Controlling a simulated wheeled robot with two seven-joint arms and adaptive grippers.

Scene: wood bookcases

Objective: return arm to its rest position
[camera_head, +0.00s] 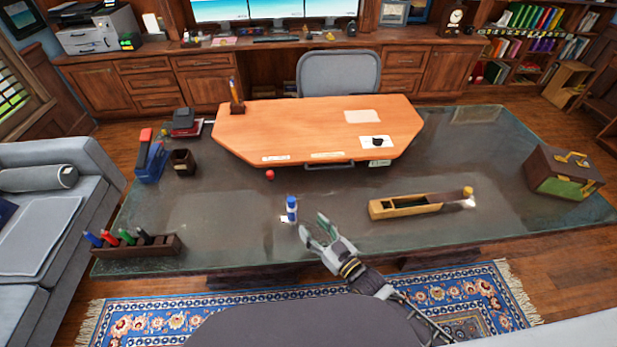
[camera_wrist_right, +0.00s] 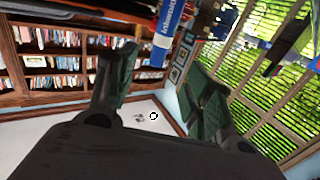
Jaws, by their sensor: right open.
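My right gripper (camera_head: 318,232) is over the front edge of the glass-topped desk in the head view. Its two fingers are spread apart and nothing is between them. In the right wrist view the two dark green fingers (camera_wrist_right: 165,100) stand wide apart, with shelves, wall and window blinds behind them. A blue and white bottle-like object (camera_head: 291,208) stands on the glass just left of the fingertips, apart from them as far as I can tell. My left gripper shows in neither view.
The glass desk (camera_head: 330,190) holds a wooden box (camera_head: 405,207), a marker rack (camera_head: 135,246), a red ball (camera_head: 270,175), a stapler-like blue and red object (camera_head: 151,160) and a brown chest (camera_head: 562,174). A raised wooden board (camera_head: 310,125) is behind. A grey sofa (camera_head: 40,215) is left.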

